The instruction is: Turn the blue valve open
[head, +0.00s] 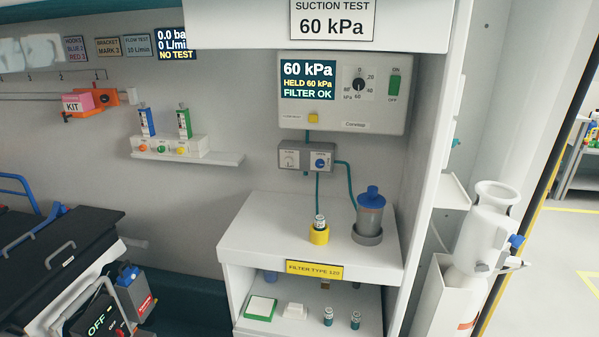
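Several blue parts show, and I cannot tell for certain which one is the blue valve. A round blue knob (320,162) is on the grey control box (303,159) under the suction unit. A blue-bodied flowmeter (147,122) stands on the wall outlet block at the left. A wall display (176,42) reads 0.0 bar, 0 L/min, NO TEST.
The suction unit (341,93) reads 60 kPa, FILTER OK. A white cabinet (270,226) below holds a blue-lidded canister (370,212) and a yellow holder (319,235). A black-topped stretcher (50,245) fills the lower left. Open floor (560,240) lies outside, beyond the door edge.

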